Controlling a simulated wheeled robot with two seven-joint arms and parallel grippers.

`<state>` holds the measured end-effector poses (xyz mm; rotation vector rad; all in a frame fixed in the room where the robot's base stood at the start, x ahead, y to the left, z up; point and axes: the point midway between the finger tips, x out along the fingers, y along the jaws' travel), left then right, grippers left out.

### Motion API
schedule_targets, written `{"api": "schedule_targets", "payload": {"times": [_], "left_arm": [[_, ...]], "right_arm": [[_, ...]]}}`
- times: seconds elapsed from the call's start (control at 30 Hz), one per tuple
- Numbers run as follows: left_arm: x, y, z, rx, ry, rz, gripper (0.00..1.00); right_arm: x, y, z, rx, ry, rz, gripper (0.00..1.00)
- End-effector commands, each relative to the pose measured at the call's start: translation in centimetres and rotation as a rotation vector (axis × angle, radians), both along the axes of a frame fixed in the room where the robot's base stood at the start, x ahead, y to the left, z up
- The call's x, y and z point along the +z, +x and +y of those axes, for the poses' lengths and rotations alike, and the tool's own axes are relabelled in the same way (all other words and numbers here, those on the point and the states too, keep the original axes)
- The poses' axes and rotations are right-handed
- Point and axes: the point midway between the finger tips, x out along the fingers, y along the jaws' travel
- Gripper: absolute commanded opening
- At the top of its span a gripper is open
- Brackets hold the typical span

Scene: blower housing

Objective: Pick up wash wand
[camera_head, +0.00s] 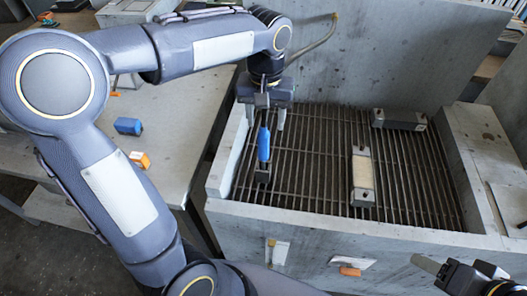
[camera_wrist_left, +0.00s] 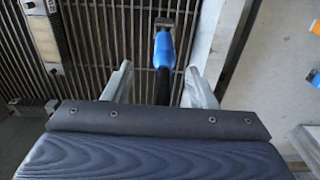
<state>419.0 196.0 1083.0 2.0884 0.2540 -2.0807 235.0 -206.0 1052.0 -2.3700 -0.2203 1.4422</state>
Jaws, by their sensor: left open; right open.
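The wash wand (camera_head: 264,145) has a blue grip, a dark block-like lower end and a dark shaft. It is over the slatted grate at the left of the grey basin. In the left wrist view, the wand (camera_wrist_left: 163,52) lies with its dark shaft running between the fingers and its blue part beyond them. My left gripper (camera_head: 265,116) is open above the wand, one finger on each side; it also shows in the left wrist view (camera_wrist_left: 158,74). I cannot tell whether the fingers touch it. My right gripper (camera_head: 452,266) is open and empty at the lower right, in front of the basin.
The basin's grate (camera_head: 315,160) bears a pale-topped block (camera_head: 362,178) and a grey block (camera_head: 398,120). The basin's left wall (camera_head: 228,155) is close to the wand. A hose (camera_head: 322,40) hangs behind.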

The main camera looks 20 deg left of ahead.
Motion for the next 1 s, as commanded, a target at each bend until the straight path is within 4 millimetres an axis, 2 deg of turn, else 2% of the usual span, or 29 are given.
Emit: {"api": "schedule_targets", "payload": {"times": [0.37, 0.6, 0.9, 0.93, 1.0], "left_arm": [[-3.8, 0.3, 0.3, 0.005, 0.010, 0.010, 0.52], [-7.2, 0.3, 0.7, 0.003, 0.008, 0.009, 0.52], [-7.9, 0.4, 0.7, 0.004, 0.008, 0.005, 0.52], [-7.9, 0.3, 0.7, 0.004, 0.008, 0.005, 0.51], [-7.9, 0.4, 0.7, 0.003, 0.008, 0.005, 0.41]], "right_arm": [[0.3, 0.0, 0.0, 0.000, 0.000, 0.000, 0.56], [0.7, 0.0, 0.0, 0.000, 0.000, 0.000, 0.56], [0.7, 0.0, 0.0, 0.000, 0.000, 0.000, 0.56], [0.7, 0.0, 0.0, 0.000, 0.000, 0.000, 0.56], [0.7, 0.0, 0.0, 0.000, 0.000, 0.000, 0.56]]}}
